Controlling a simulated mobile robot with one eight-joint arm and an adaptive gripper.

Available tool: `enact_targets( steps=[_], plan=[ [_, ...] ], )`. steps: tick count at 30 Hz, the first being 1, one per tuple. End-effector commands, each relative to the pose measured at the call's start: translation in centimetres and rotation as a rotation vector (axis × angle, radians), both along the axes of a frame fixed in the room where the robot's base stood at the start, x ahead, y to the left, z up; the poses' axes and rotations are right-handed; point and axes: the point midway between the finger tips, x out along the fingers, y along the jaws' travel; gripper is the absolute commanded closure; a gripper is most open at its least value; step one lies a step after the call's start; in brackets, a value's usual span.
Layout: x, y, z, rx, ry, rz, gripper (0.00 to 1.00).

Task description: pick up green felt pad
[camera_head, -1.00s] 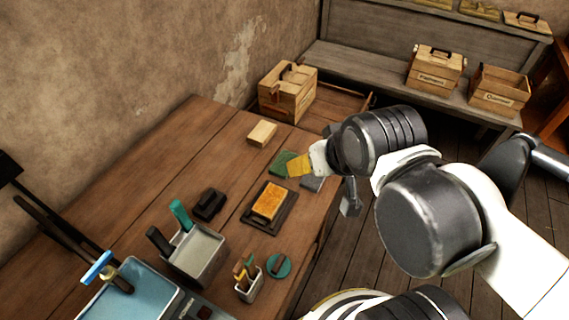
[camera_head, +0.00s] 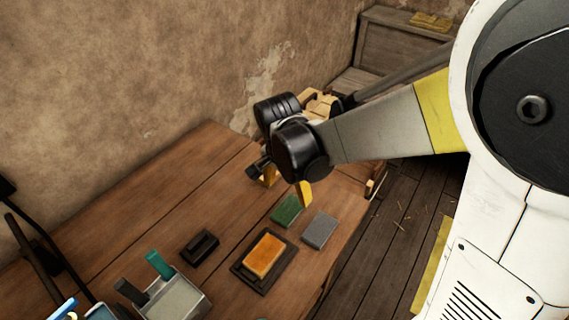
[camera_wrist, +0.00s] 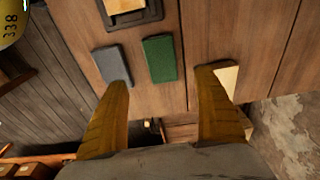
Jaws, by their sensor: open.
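The green felt pad (camera_head: 287,210) lies flat on the wooden table, near its right edge. In the wrist view the green felt pad (camera_wrist: 160,59) lies beyond the fingertips, between their lines. My gripper (camera_head: 284,188) is above the table, just behind the pad in the head view. In the wrist view my gripper (camera_wrist: 163,76) has its two yellow fingers wide apart with nothing between them. The fingers look apart from the pad.
A grey pad (camera_head: 319,230) lies right of the green one. An orange block on a dark tray (camera_head: 239,267) is nearer. A black holder (camera_head: 199,246) and a grey bin (camera_head: 178,298) stand left. A pale block (camera_wrist: 226,77) lies near one finger in the wrist view.

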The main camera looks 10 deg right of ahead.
Motion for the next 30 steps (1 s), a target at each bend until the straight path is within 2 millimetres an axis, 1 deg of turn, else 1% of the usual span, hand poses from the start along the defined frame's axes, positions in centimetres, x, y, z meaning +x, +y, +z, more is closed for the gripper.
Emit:
enact_targets(
  steps=[1, 6, 9, 14, 22, 24, 29, 30],
  plan=[
    [0.1, 0.0, -1.1, -0.001, 0.001, -0.002, 0.21],
    [0.4, -0.3, -4.0, 0.000, 0.000, -0.002, 0.21],
    [0.5, -0.4, -4.8, 0.000, -0.001, -0.001, 0.21],
    [0.5, -0.4, -5.7, 0.000, -0.001, 0.000, 0.21],
    [1.0, -0.5, -9.9, 0.000, -0.001, 0.000, 0.21],
    [1.1, -0.6, -10.3, 0.000, -0.001, 0.000, 0.21],
    [1.0, -0.6, -10.1, 0.000, -0.001, 0.001, 0.21],
    [1.0, -0.6, -10.1, 0.000, -0.001, 0.001, 0.23]
  ],
)
